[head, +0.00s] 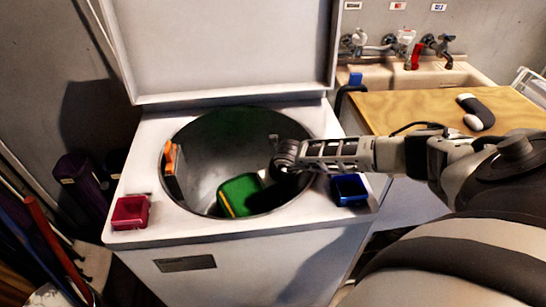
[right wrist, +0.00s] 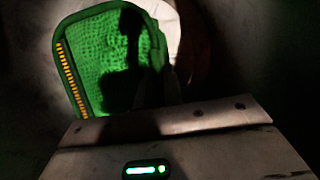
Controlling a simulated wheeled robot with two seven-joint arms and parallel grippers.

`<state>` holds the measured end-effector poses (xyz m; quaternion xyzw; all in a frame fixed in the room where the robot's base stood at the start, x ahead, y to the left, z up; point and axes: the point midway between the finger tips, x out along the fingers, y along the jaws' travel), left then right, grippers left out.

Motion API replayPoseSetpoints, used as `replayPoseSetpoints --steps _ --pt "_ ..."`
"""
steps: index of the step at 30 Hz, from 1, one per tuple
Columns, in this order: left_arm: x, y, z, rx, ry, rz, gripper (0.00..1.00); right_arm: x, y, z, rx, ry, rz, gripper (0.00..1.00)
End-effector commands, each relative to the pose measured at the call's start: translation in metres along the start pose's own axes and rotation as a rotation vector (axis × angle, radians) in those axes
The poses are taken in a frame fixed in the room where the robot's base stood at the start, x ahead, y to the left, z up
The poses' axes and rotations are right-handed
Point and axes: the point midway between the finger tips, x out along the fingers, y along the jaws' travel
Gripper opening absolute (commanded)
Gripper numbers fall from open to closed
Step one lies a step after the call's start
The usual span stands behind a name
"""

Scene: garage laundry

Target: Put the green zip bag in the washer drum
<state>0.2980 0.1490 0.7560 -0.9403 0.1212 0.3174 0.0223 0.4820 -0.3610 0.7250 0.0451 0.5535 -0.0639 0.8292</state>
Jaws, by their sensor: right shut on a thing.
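The green zip bag (head: 240,195), with a yellow zip along one edge, is inside the opening of the washer drum (head: 205,145), towards its front. My right arm reaches in from the right, and my right gripper (head: 277,178) is down in the drum beside the bag, its fingertips dark and partly hidden. In the right wrist view the bag (right wrist: 85,60) stands tilted just beyond the gripper (right wrist: 168,90), which is shut on it. A dark shadow covers part of the bag. My left gripper is not in view.
The washer lid (head: 230,45) stands open behind the drum. A red tray (head: 130,212) and a blue tray (head: 349,190) sit on the washer top. An orange-edged item (head: 170,160) is at the drum's left rim. A wooden counter (head: 400,105) and sink are at right.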

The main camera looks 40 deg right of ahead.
Motion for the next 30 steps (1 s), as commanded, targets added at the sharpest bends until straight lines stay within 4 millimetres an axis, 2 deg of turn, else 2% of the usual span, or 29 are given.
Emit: replayPoseSetpoints --steps 10,16,17,18,19,26,30 --pt "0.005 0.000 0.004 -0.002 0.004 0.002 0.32 0.009 0.000 -0.004 0.001 0.000 0.001 0.00" --pt "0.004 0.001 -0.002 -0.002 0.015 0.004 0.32 0.011 0.000 -0.004 0.001 -0.001 0.000 0.00" --pt "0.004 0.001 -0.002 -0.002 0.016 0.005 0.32 0.011 0.000 -0.005 0.001 0.001 0.000 0.18" --pt "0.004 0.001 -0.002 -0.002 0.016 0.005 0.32 0.011 0.000 -0.005 0.001 0.001 -0.001 0.29" --pt "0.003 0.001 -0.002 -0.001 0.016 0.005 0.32 0.011 0.000 -0.005 0.001 0.001 0.000 0.31" --pt "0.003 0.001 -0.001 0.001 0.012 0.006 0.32 0.011 0.000 -0.004 0.001 0.001 0.000 0.31" --pt "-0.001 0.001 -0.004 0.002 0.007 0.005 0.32 0.002 0.000 -0.001 0.001 -0.001 -0.001 0.31"
